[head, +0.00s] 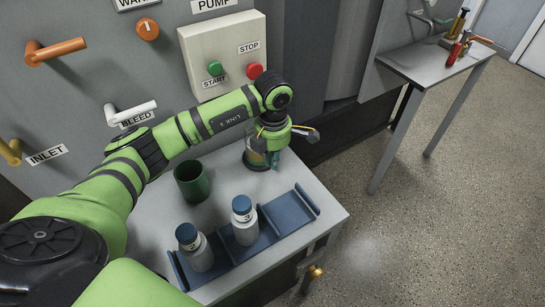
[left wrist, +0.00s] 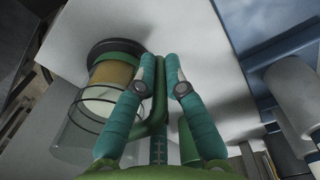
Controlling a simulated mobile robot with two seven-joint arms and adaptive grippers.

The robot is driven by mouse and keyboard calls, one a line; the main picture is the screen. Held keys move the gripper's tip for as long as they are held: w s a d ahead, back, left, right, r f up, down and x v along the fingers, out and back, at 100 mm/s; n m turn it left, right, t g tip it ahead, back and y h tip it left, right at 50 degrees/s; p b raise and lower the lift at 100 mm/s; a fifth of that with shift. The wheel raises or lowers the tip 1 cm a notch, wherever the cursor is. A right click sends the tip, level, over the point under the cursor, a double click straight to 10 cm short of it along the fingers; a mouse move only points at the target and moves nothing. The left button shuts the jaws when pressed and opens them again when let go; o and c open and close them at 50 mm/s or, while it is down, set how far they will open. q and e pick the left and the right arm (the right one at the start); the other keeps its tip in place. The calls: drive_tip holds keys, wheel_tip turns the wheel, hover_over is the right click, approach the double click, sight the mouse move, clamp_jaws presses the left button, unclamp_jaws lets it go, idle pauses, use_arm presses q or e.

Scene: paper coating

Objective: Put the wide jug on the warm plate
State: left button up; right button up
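The jug (head: 256,157) is clear with an amber band and a green handle. It stands upright on the far part of the bench, partly hidden by my left wrist. The left wrist view shows its glass wall (left wrist: 72,135) and the handle between my fingers. A dark round plate (left wrist: 97,50) shows around the jug's base; it looks like the warm plate, and whether the base touches it is hard to tell. My left gripper (head: 273,160), also in the left wrist view (left wrist: 160,62), has its teal fingers closed around the handle. My right gripper is out of view.
A green cup (head: 192,182) stands left of the jug. Two white bottles with blue caps (head: 243,220) (head: 197,247) stand at the blue rack (head: 285,213) in front. The pump panel (head: 225,55) rises behind. A side table (head: 435,62) stands right.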

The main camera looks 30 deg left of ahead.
use_arm(q)
drive_tip(key=shift+o, duration=1.2)
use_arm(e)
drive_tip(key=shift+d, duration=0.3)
use_arm(q)
drive_tip(key=shift+r, duration=0.15)
wheel_tip(320, 180, up, 12)
drive_tip(key=shift+s+b, duration=0.1)
drive_tip(key=shift+b, duration=0.85)
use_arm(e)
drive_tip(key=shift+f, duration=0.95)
